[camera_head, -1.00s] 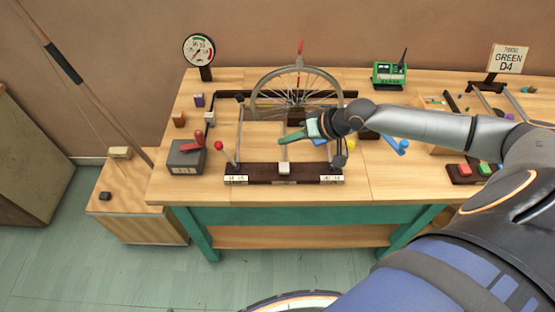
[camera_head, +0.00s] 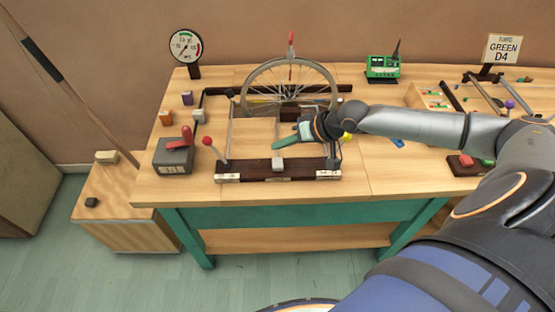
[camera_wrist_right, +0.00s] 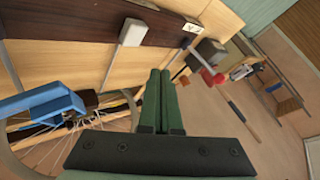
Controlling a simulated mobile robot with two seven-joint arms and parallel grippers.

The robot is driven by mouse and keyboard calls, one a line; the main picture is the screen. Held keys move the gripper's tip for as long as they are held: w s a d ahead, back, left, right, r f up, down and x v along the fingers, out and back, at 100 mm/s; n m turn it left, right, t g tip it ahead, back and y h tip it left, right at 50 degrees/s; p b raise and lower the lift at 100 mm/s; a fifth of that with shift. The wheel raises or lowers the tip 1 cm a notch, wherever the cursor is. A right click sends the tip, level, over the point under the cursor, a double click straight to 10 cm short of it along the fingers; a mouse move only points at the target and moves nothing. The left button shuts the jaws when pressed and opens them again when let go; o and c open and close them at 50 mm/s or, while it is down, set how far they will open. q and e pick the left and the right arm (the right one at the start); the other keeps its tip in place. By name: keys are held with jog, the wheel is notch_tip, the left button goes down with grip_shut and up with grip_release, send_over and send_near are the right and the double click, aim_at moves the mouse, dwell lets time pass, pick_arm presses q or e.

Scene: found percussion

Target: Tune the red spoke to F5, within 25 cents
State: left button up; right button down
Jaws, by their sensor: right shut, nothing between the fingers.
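The spoked wheel (camera_head: 246,93) stands upright in a dark frame on the workbench. A red piece (camera_head: 291,45) sticks up above the rim at the top, and a short red stretch shows on a spoke below it. My right gripper (camera_head: 278,144) is shut and empty, its green fingers pointing left in front of the wheel, above the frame's open middle. In the right wrist view the fingers (camera_wrist_right: 160,98) lie together, with the wheel rim (camera_wrist_right: 20,160) and thin spokes at lower left. The wheel's lower part is partly hidden by the frame and arm. My left gripper is out of view.
A dark front bar (camera_head: 250,173) carries a pale block (camera_head: 278,164). A red-knobbed lever (camera_head: 208,142) stands at its left. A round gauge (camera_head: 186,46), a green device (camera_head: 382,66) and a "GREEN D4" sign (camera_head: 502,48) stand behind. A blue part (camera_wrist_right: 40,104) sits near the wheel.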

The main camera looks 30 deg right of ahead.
aim_at(281, 165)
notch_tip(281, 165, down, 2)
jog(key=shift+f+b, duration=0.25)
jog(key=shift+b, duration=0.55)
jog(key=shift+f, duration=0.9)
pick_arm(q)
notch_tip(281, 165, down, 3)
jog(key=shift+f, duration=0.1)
pick_arm(e)
jog(key=shift+f, duration=0.15)
jog(key=shift+f, duration=0.2)
jog(key=shift+f, duration=0.65)
dwell(0.9)
jog(key=shift+r, duration=0.1)
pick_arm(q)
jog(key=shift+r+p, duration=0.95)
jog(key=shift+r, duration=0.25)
pick_arm(e)
jog(key=shift+r, duration=0.9)
